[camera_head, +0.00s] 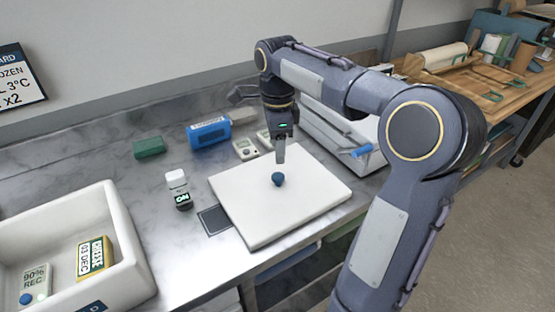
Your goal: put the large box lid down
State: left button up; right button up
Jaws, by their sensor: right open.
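The large box lid (309,203) is a flat white square with a small round blue knob (278,180) at its middle. It lies flat on the marble counter close to the front edge. My right gripper (281,158) points down just above and behind the knob. It is open, and the knob shows below its fingertips; the gap between the fingers is hard to see from here. My left gripper is out of view.
A white bin (125,240) with labelled packs stands at the left. A white container (340,128) with a blue clip stands right, partly behind my arm.

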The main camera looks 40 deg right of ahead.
notch_tip(320, 180, up, 4)
jog(key=shift+f, duration=0.2)
jog(key=s+a+f+n+t+y, duration=0.2)
jog(key=s+a+f+n, duration=0.3)
jog(key=s+a+n, duration=0.2)
jog(key=s+a+f+n+t+y, duration=0.1)
jog(key=s+a+f+n+t, duration=0.2)
jog(key=s+a+f+n, duration=0.2)
jog(key=s+a+n, duration=0.3)
jog(key=s+n, duration=0.4)
jog(key=n, duration=0.3)
jog(key=shift+s+a+f+t+y, duration=0.2)
jog(key=shift+a+f+t+y, duration=0.1)
jog(key=shift+f+y, duration=0.1)
jog(key=shift+r+p, duration=0.2)
jog(key=shift+p, duration=0.15)
